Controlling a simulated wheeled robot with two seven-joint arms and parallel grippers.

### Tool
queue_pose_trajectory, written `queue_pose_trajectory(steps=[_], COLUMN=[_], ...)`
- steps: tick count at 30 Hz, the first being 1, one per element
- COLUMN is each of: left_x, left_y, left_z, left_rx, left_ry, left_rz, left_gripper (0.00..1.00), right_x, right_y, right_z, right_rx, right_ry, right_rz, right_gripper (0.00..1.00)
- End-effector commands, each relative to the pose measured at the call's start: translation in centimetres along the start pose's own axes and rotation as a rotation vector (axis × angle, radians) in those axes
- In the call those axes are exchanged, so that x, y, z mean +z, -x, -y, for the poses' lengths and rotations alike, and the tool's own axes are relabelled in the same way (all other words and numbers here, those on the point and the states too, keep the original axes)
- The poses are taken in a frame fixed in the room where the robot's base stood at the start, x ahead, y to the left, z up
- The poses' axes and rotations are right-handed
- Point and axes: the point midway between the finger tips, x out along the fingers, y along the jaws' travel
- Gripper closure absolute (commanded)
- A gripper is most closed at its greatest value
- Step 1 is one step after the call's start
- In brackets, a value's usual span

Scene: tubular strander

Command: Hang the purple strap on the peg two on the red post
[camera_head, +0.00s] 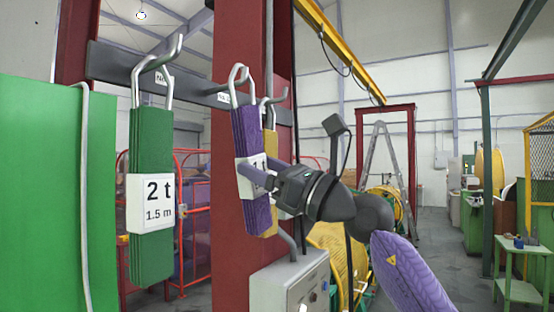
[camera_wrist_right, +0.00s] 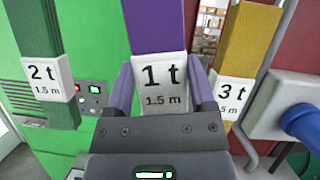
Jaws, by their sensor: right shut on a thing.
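The purple strap (camera_head: 247,132) hangs upright, slightly tilted, in front of the red post (camera_head: 232,50). Its white tag reads 1 t, 1.5 m in the right wrist view (camera_wrist_right: 160,85). My right gripper (camera_head: 257,178) is shut on the strap at the tag, with one finger on each side. A metal loop (camera_head: 238,74) tops the strap, close to the grey peg rail (camera_head: 200,87). I cannot tell whether the loop is around a peg or only in front of it. A number plate on the rail is partly hidden behind the loop. My left gripper is not in view.
A green 2 t strap (camera_head: 152,165) hangs at the left on a peg. A yellow 3 t strap (camera_wrist_right: 240,55) hangs close at the right, partly behind the purple one in the head view. A grey control box (camera_head: 287,285) stands below. A green panel (camera_head: 40,190) fills the left.

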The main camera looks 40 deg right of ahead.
Motion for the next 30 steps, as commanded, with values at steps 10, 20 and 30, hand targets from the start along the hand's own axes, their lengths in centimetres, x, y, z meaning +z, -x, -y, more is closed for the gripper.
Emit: queue_pose_trajectory(steps=[10,20,30], left_x=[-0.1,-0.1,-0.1], left_y=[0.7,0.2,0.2], left_z=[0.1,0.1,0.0], left_rx=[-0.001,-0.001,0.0], left_ry=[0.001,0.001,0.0], left_rz=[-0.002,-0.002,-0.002], left_gripper=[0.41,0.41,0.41], right_x=[-1.8,-3.0,-2.9], right_y=[-2.0,-2.1,-2.1], right_z=[-0.2,-0.4,-0.4], right_rx=[0.0,0.0,0.0], right_ry=[-0.001,0.001,0.001], right_rz=[0.0,0.001,0.001], right_gripper=[1.0,1.0,1.0])
